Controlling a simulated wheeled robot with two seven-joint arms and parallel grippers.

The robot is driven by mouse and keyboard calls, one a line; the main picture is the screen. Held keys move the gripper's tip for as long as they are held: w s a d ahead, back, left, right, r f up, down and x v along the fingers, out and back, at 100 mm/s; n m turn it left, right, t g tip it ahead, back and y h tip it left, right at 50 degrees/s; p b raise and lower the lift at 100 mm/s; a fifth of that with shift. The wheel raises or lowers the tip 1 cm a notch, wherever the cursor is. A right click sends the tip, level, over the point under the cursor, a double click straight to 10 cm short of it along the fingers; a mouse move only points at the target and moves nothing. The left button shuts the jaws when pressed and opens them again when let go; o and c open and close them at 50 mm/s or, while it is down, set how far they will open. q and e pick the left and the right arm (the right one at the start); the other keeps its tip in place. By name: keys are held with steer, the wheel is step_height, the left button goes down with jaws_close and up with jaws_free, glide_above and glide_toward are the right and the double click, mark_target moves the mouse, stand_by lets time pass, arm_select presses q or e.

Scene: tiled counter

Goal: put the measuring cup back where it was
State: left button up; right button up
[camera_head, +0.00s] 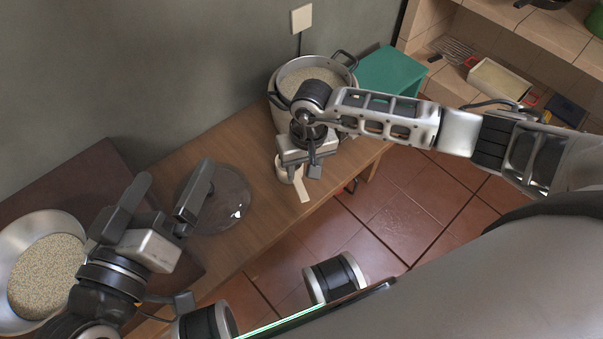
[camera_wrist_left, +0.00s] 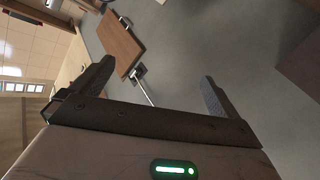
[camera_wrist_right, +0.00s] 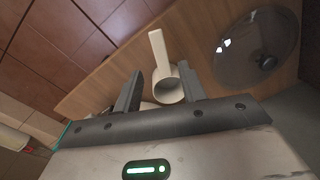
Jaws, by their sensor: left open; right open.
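The cream measuring cup (camera_wrist_right: 168,88) stands on the wooden table, its flat handle pointing toward the table's front edge. In the head view its handle (camera_head: 303,190) shows just below my right gripper (camera_head: 299,166), which hides part of the cup. In the right wrist view, the open fingers of my right gripper (camera_wrist_right: 160,92) are on either side of the cup; I cannot tell whether they touch it. My left gripper (camera_head: 165,202) is open and empty, above the left part of the table near the glass lid. In the left wrist view, the left gripper's fingers (camera_wrist_left: 152,90) are wide apart.
A large pot of grain (camera_head: 277,112) stands at the back of the table, behind my right gripper. A glass lid (camera_head: 232,207) lies on the table, also in the right wrist view (camera_wrist_right: 240,62). A bowl of grain (camera_head: 70,222) is at far left. A teal box (camera_head: 390,72) is beyond the pot.

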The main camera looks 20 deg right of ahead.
arm_select(q)
steer(key=shift+a+f+y+p, duration=0.2)
steer(key=shift+y+p, duration=0.1)
steer(key=shift+p, duration=0.1)
arm_select(e)
steer(key=shift+d+r, duration=0.15)
steer(key=shift+r, duration=1.7)
